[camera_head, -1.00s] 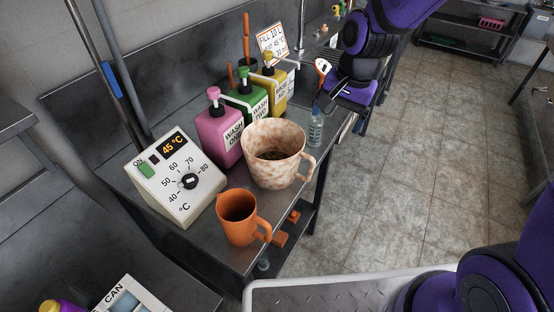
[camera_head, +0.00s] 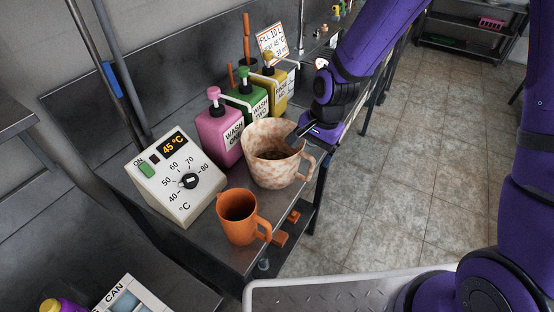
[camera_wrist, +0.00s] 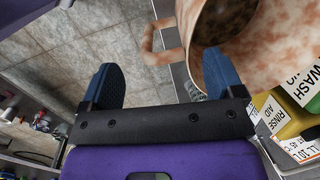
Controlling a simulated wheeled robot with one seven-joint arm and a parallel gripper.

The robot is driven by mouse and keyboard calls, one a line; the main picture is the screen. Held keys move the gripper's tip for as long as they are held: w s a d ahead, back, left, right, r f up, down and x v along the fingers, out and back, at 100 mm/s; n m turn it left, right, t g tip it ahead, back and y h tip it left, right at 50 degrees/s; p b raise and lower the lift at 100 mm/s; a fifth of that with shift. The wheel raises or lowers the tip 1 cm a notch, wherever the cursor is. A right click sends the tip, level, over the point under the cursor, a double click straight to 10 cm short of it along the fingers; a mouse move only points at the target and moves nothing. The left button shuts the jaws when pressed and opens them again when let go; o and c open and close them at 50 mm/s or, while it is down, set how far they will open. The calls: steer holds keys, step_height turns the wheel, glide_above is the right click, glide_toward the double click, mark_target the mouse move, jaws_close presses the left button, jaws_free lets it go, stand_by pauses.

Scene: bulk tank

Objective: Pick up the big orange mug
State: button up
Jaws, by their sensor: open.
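A plain orange mug (camera_head: 238,222) stands upright at the front end of the steel counter, its handle towards the lower right. Behind it stands a larger, cream mug mottled with orange-brown (camera_head: 268,172), its handle on the right. My gripper (camera_head: 299,134) is open and empty, by the right rim of the mottled mug, overlapping it in the head view; contact cannot be told. In the wrist view my open fingers (camera_wrist: 160,82) show with the mottled mug (camera_wrist: 265,45) close at upper right, its handle just beyond the fingertips. The orange mug is not in the wrist view.
A temperature control box (camera_head: 180,185) stands left of the mugs. Pink (camera_head: 217,135), green (camera_head: 246,105) and yellow (camera_head: 273,90) pump bottles stand behind the mottled mug. The tiled floor to the right is open.

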steer(key=shift+w+a+f, duration=0.1)
steer(key=shift+a+f, duration=0.15)
steer(key=shift+f, duration=0.9)
steer(key=shift+w+a+f, duration=0.1)
steer(key=shift+a+f, duration=0.15)
steer(key=shift+f, duration=0.9)
steer(key=c, duration=1.4)
